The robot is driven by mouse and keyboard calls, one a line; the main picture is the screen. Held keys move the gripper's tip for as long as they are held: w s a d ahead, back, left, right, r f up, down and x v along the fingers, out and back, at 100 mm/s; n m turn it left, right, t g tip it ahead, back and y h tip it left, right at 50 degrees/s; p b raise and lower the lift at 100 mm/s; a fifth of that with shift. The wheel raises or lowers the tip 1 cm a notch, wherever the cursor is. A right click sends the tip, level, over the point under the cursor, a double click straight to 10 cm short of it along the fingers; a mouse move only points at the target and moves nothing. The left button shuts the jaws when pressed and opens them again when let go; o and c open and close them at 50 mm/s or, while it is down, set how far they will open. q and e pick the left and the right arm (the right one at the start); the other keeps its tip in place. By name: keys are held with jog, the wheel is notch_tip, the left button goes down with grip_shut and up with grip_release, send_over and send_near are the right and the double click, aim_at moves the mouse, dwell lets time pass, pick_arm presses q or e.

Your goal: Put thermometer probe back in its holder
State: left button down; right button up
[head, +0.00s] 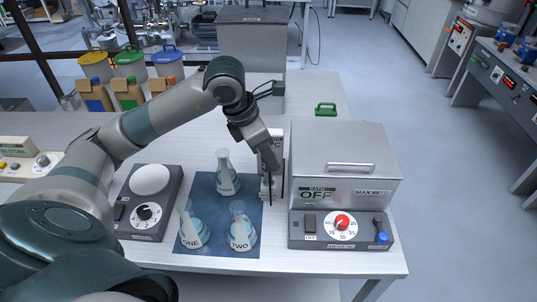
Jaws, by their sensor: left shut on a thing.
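My left gripper (270,167) is shut on the thermometer probe, pointing down just left of the silver water bath. A thin dark rod (270,192), which looks like the probe, hangs below the fingers. A pale upright piece (265,188), which looks like the holder, stands directly behind and beside the fingers. The gripper partly covers it, and I cannot tell whether the probe is inside it or in front of it. My right gripper is not in view.
The silver bath (345,160) marked OFF, with its control panel (340,230), stands close on the right. Three flasks, one behind (227,172) and two labelled ONE (192,226) and TWO (241,228), stand on a blue mat (215,255). A hotplate (146,205) is left.

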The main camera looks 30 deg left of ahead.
pick_arm(q)
jog(key=shift+b, duration=0.35)
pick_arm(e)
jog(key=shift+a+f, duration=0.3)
pick_arm(q)
jog(key=shift+b, duration=0.3)
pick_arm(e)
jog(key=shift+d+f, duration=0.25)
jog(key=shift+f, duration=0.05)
pick_arm(q)
jog(key=shift+b, duration=0.35)
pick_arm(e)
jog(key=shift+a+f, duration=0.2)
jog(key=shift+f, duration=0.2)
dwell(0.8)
pick_arm(q)
jog(key=shift+f+b, duration=0.5)
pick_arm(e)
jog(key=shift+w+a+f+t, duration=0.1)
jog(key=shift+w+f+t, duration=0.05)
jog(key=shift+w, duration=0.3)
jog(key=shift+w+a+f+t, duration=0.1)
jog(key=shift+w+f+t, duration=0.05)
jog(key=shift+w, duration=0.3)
